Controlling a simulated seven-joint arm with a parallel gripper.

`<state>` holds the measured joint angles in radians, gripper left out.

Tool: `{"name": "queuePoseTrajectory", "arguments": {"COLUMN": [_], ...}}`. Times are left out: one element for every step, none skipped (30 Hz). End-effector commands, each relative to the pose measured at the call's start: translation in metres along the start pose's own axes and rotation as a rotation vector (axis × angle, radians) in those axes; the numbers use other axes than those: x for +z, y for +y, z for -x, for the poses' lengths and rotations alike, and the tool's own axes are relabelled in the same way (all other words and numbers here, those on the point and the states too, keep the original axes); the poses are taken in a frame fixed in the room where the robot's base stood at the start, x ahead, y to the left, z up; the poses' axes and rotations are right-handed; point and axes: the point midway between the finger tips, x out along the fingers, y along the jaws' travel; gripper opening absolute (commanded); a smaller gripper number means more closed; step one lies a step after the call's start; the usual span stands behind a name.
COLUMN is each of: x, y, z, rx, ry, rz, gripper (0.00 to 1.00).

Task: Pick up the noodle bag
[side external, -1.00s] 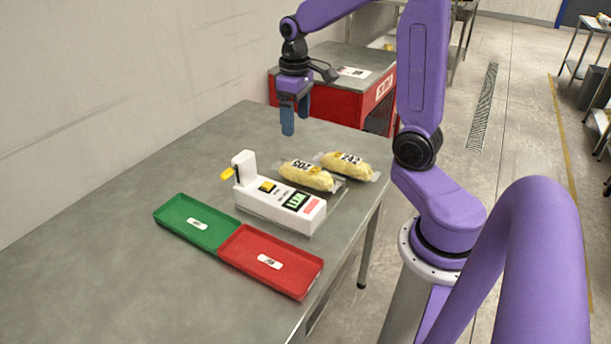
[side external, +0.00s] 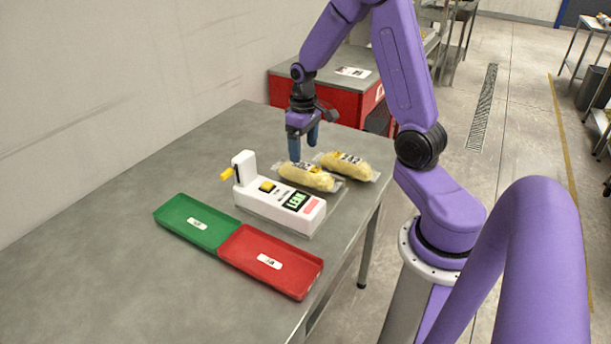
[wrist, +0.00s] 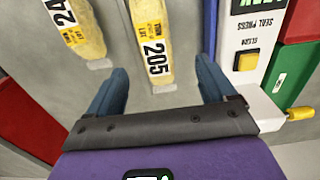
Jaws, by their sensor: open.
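Two clear bags of yellow noodles lie side by side on the grey table. The bag marked 205 (side external: 305,177) is nearer the white device, and it also shows in the wrist view (wrist: 151,40). The other noodle bag (side external: 346,165) lies to its right; in the wrist view (wrist: 79,28) it is at upper left, its label partly cut off. My gripper (side external: 304,154) is open and empty, pointing down just above the far end of the 205 bag. In the wrist view the blue fingers (wrist: 160,88) stand on either side of that bag's near end, apart from it.
A white seal press (side external: 282,205) with a lit "LEAK" display and a yellow lever stands beside the bags. A green tray (side external: 178,228) and a red tray (side external: 248,272) lie in front of it. The table's left part is clear.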

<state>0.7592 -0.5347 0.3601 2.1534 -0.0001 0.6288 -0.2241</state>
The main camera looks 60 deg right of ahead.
Motion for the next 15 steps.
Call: {"name": "queuePoseTrajectory", "arguments": {"x": [0.001,0.001,0.000,0.000,0.000,0.000,0.000,0.001,0.001,0.001,0.002,0.002,0.002,0.002,0.002], "y": [0.000,0.000,0.000,0.000,0.000,0.000,0.000,0.001,0.002,0.003,0.004,0.005,0.006,0.007,0.008], "z": [-0.006,-0.008,-0.010,-0.011,-0.012,-0.014,-0.015,-0.017,-0.021,-0.024,-0.028,-0.033,-0.037,-0.041,-0.046], "rx": [-0.001,-0.001,0.000,0.000,0.000,0.000,0.000,0.000,0.000,0.000,-0.001,-0.001,-0.001,-0.001,-0.001], "ry": [-0.003,-0.003,-0.001,0.000,0.000,-0.001,-0.001,-0.002,-0.001,-0.002,-0.004,-0.003,-0.004,-0.004,-0.004], "rz": [0.000,0.000,0.000,0.001,0.001,0.001,0.001,0.000,0.000,0.000,-0.001,-0.001,0.000,0.001,0.000], "gripper": [0.84,0.84,0.84,0.84,0.84,0.84,0.84,0.84,0.84,0.84,0.84,0.84,0.84,0.84,0.84]}}
